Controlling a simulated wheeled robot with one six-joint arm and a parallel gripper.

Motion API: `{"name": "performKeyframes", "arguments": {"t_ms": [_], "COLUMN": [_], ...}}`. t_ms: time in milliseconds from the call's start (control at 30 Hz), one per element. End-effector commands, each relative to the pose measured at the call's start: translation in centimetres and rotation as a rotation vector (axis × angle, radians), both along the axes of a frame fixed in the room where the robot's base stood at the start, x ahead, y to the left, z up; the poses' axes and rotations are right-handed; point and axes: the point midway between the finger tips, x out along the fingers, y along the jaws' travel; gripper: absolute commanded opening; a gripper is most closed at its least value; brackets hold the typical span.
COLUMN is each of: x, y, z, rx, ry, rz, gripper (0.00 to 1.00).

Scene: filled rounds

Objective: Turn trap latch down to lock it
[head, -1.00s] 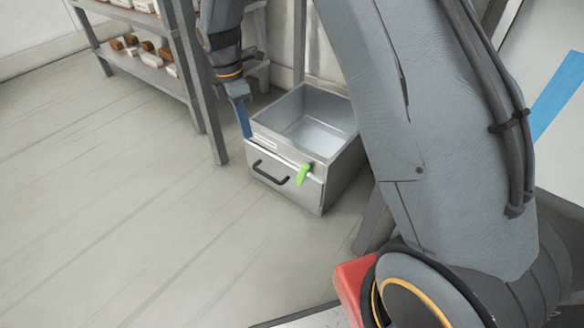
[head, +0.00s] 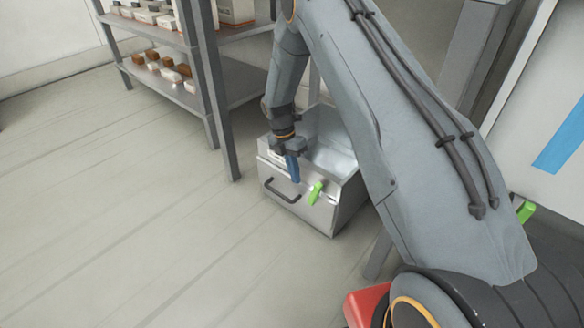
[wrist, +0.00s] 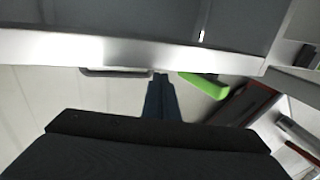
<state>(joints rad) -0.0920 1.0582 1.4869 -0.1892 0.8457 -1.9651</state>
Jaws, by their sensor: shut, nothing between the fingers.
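The trap is an open-topped grey metal box (head: 343,214) on the floor, with a black handle (head: 281,190) on its front. The green latch (head: 316,193) sits on the front face near the right corner, tilted, its top leaning right. In the wrist view the latch (wrist: 206,85) lies just right of the fingers, below the box's pale rim (wrist: 130,47). My gripper (head: 294,178), with blue fingers, is shut and empty. It points down in front of the box, left of the latch and apart from it in the head view. The fingers (wrist: 160,84) also show in the wrist view.
A grey shelf unit (head: 229,140) with small boxes stands left of and behind the trap. The floor (head: 130,230) in front and to the left is clear. A white panel with a blue stripe (head: 562,140) is at right.

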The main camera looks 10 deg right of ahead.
Motion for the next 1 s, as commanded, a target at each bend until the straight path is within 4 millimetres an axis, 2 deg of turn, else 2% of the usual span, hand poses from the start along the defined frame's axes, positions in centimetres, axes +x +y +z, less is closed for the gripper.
{"name": "performKeyframes", "arguments": {"t_ms": [33, 133, 300, 433, 867, 1000], "x": [-0.3, -0.7, -2.6, -3.4, -3.8, -3.8], "y": [-0.2, -0.5, -1.9, -2.5, -2.8, -4.0], "z": [-1.4, -3.1, -3.3, -3.5, -3.5, -3.8], "rx": [0.000, 0.000, 0.000, 0.000, 0.000, -0.017], "ry": [0.004, 0.003, 0.001, 0.000, 0.001, 0.027], "rz": [-0.001, -0.001, -0.002, -0.002, -0.002, -0.020], "gripper": [0.00, 0.00, 0.00, 0.00, 0.00, 0.00]}}
